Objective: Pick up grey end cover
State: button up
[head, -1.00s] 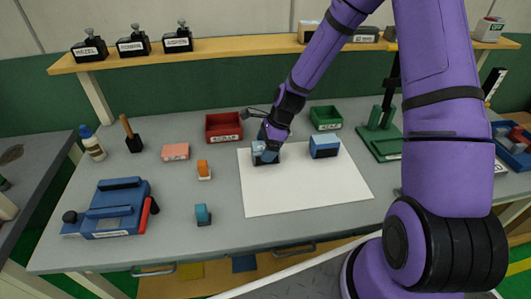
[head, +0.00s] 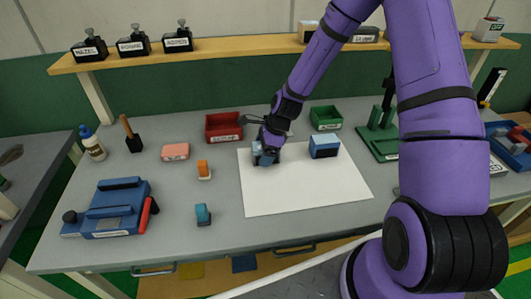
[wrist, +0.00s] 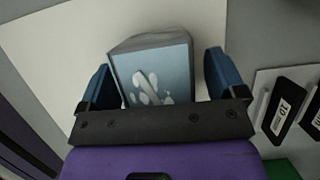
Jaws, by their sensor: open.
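A small grey-blue block-like part (head: 264,158) sits at the back left of the white sheet, under my gripper (head: 267,147). In the wrist view this part (wrist: 155,75) has a pale blue face with white marks and a grey side. It lies between the two blue fingers of my gripper (wrist: 159,66), which are open, with a gap visible at the right finger. I cannot tell if the left finger touches it. I cannot tell for certain that this part is the grey end cover. My gripper partly hides it in the head view.
A blue block with a dark base (head: 325,147) stands to the right on the white sheet (head: 300,190). A red bin (head: 222,127) and a green bin (head: 325,118) stand behind. Orange (head: 204,170) and teal (head: 203,214) parts lie left. The sheet's front is clear.

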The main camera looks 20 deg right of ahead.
jog(key=c, duration=1.1)
jog(key=shift+o, duration=0.2)
jog(key=shift+r, duration=0.1)
